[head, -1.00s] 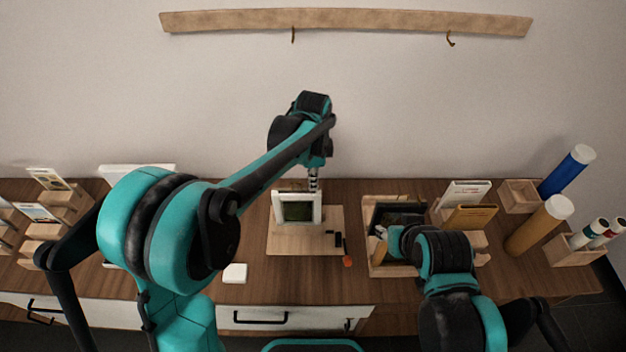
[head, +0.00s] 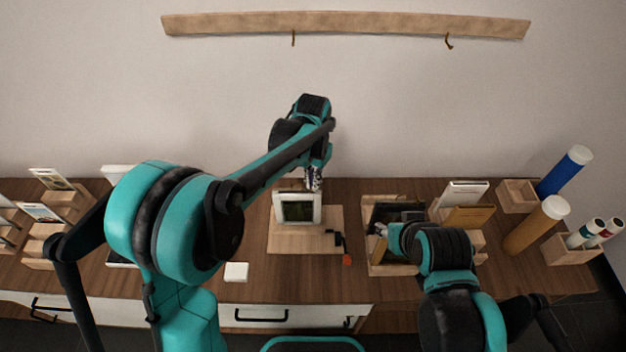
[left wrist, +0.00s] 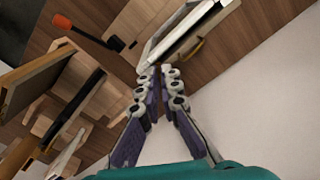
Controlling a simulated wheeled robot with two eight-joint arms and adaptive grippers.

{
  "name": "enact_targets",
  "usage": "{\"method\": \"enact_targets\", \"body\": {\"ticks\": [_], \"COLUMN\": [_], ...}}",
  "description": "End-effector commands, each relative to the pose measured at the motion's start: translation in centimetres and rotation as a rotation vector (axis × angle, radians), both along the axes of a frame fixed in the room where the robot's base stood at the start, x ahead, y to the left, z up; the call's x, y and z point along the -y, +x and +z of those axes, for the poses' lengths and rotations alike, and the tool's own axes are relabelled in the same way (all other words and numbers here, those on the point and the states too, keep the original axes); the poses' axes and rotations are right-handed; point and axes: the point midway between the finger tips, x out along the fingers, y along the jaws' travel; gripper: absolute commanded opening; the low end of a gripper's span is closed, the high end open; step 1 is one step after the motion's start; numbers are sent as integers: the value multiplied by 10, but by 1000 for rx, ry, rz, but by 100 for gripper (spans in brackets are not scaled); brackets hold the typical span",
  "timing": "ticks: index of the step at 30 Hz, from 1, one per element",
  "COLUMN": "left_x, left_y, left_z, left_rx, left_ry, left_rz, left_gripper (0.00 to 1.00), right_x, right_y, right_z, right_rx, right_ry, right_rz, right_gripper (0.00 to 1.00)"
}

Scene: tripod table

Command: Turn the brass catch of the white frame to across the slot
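The white frame (head: 318,208) stands upright on a pale wooden board (head: 290,243), a dark green picture in it. In the left wrist view the frame (left wrist: 205,18) is seen from behind and above, with a brass-coloured piece (left wrist: 190,53) along its back, probably the catch. My left gripper (head: 313,187) points down just behind the frame's top edge. In the left wrist view its fingertips (left wrist: 158,73) are close together with a narrow gap, nothing held, just beside the brass piece; contact cannot be told.
A black tool with an orange end (head: 347,259) lies at the board's right. A white block (head: 236,272) lies front left. Card stands are at left; a blue tube (head: 565,172) and tan tube (head: 537,225) are at right. The wall rises behind the table.

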Motion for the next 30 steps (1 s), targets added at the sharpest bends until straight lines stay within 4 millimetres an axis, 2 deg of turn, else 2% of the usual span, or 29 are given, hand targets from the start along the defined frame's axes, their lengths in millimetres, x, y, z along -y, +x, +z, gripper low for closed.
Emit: {"method": "enact_targets", "body": {"ticks": [15, 30], "left_x": [0, 0], "left_y": [0, 0], "left_z": [0, 0], "left_rx": [0, 0], "left_ry": [0, 0], "left_rz": [423, 570], "left_gripper": [0, 0], "right_x": [0, 0], "right_y": [0, 0], "right_z": [4, 5], "right_rx": [0, 0], "right_ry": [0, 0], "right_rz": [0, 0], "right_gripper": [40, 40]}}
